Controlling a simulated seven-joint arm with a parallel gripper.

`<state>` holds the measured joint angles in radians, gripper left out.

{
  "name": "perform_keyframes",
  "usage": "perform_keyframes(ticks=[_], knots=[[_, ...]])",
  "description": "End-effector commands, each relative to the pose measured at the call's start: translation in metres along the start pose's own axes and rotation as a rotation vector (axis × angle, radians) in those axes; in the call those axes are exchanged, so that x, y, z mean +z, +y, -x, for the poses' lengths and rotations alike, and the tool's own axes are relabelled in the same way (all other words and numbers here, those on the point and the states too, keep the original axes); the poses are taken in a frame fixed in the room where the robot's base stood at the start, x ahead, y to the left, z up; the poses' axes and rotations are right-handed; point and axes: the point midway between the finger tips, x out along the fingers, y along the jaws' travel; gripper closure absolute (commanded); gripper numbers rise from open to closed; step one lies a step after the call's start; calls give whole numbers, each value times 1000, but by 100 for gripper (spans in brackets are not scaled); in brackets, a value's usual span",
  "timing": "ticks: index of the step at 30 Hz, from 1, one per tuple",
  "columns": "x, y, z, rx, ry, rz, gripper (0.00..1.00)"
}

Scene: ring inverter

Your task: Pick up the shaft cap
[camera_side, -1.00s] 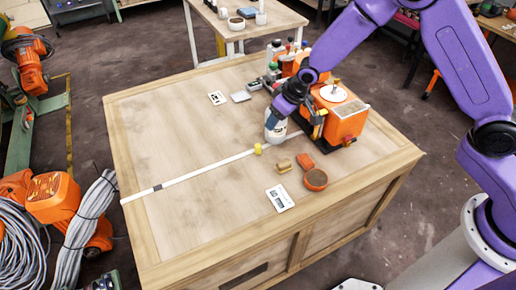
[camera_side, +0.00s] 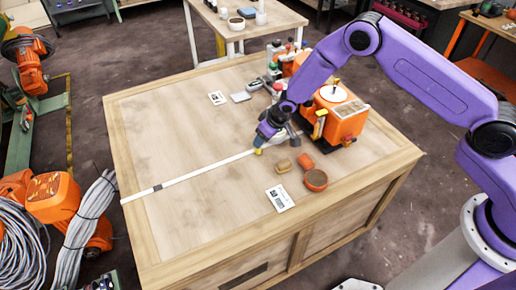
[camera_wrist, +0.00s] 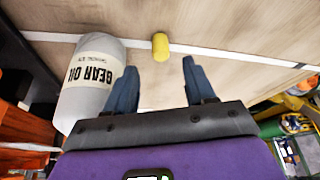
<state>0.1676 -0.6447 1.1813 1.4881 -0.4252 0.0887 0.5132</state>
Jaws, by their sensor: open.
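The small yellow cylinder that I take to be the shaft cap (camera_side: 258,151) stands on the wooden bench at the white strip. It also shows in the wrist view (camera_wrist: 160,47), ahead of my fingertips and centred between them. My gripper (camera_side: 263,140) is low over the bench, tilted, right beside the cap in the side view. In the wrist view my gripper (camera_wrist: 158,66) has its two blue fingers spread with nothing between them. The side view does not show clearly whether a finger touches the cap.
An orange machine (camera_side: 341,119) stands to the right. A tan block (camera_side: 284,166), an orange piece (camera_side: 306,161) and a round bowl (camera_side: 316,180) lie nearby.

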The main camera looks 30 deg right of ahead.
Motion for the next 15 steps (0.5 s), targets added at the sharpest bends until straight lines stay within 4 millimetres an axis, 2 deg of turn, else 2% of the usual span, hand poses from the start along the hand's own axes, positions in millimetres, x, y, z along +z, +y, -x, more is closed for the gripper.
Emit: perform_keyframes(ticks=[5,15], knots=[[0,0,-8,0,0,0,46],[-1,-1,-46,1,-1,1,46]])
